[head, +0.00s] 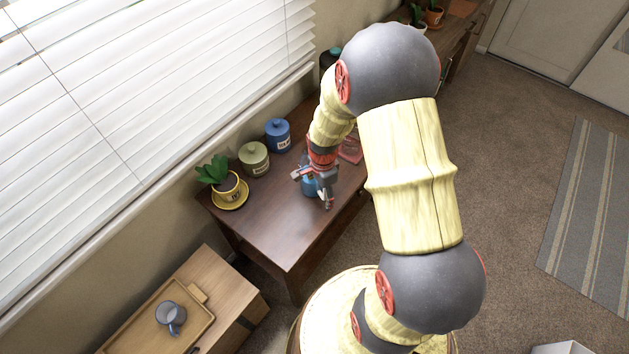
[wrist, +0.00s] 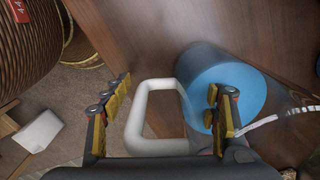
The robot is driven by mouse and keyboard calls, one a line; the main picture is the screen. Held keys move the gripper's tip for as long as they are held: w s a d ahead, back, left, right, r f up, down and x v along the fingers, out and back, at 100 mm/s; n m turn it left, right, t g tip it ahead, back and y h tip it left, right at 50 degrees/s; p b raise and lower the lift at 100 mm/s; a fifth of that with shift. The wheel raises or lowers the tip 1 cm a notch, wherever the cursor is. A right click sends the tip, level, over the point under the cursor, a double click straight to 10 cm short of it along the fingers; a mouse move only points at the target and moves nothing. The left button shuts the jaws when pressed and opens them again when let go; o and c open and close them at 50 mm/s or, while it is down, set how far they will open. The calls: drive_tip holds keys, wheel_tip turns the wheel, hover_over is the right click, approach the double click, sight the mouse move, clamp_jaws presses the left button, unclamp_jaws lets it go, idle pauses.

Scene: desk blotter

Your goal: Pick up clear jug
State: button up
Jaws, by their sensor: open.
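The clear jug shows in the wrist view as a round blue part (wrist: 232,72) with a white loop handle (wrist: 136,118). A see-through edge shows at its right. In the head view only a bit of blue (head: 309,186) shows behind my gripper (head: 313,187), on the dark wooden desk. My gripper's fingers (wrist: 168,108) are open. In the wrist view the handle lies between them, and the right finger overlaps the blue part. I cannot tell whether either finger touches the jug.
On the dark desk (head: 270,225), a green canister (head: 254,160), a blue canister (head: 278,136) and a potted plant (head: 222,180) stand along the window side. A pinkish-red item (head: 351,150) lies beyond my gripper. A lower cabinet bears a tray (head: 150,335) with a glass mug (head: 171,316).

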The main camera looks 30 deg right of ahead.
drive_tip(key=shift+c, duration=0.9)
drive_tip(key=shift+s, duration=0.1)
clamp_jaws()
